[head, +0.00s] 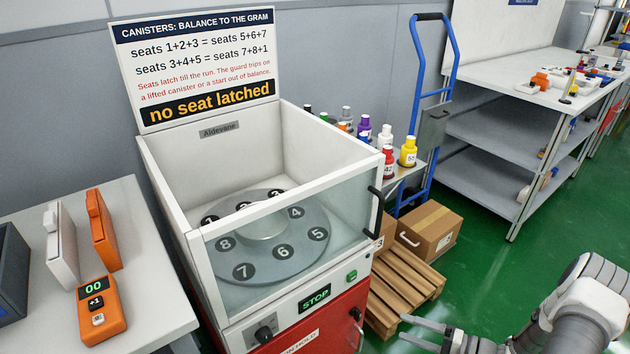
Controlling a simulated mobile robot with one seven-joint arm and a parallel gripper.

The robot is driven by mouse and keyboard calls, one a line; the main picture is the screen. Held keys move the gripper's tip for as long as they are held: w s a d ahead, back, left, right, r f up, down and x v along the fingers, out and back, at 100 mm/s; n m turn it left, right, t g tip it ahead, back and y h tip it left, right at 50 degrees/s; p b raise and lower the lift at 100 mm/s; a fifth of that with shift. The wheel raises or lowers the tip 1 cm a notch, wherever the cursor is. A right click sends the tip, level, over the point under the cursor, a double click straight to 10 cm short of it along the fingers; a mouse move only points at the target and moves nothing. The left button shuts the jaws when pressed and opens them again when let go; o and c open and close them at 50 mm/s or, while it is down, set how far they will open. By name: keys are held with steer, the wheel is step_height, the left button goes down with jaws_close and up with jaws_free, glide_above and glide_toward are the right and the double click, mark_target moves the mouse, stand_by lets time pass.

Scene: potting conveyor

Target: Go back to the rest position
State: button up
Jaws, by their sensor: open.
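My gripper (404,327) is at the bottom right, reaching in from the right edge. Its two fingers point left and stand apart, with nothing between them. It is to the right of the white and red machine (165,195) and in front of the wooden pallet (405,285), as seen in the head view. Inside the machine, a grey disc (264,234) carries numbered dark seats, and the seats in view are empty. The sign (200,65) reads "no seat latched".
Colourful canisters (408,151) stand behind the machine. A blue hand truck (425,95) and a cardboard box (429,230) are to its right. A left table (150,240) holds an orange device (102,310). Green floor (535,255) is open before the shelved bench (490,127).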

steer(key=s+a+r+n+g+h, duration=0.1)
steer(key=a+r+n+g+h, duration=0.25)
steer(key=r, duration=0.85)
steer(key=s+a+r+n+g+h, duration=0.1)
steer(key=a+r+n+g+h, duration=0.3)
steer(key=r, duration=0.8)
steer(key=s+a+r+m+t+h, duration=0.25)
steer(key=s+r+t+h, duration=0.35)
steer(key=s+r, duration=1)
step_height(320, 180, up, 20)
steer(key=w+n+g+p, duration=0.1)
steer(key=p, duration=1.7)
steer(key=shift+w+a+r+h+p, duration=0.15)
steer(key=shift+a+r+h+p, duration=0.1)
steer(key=shift+h+p, duration=0.1)
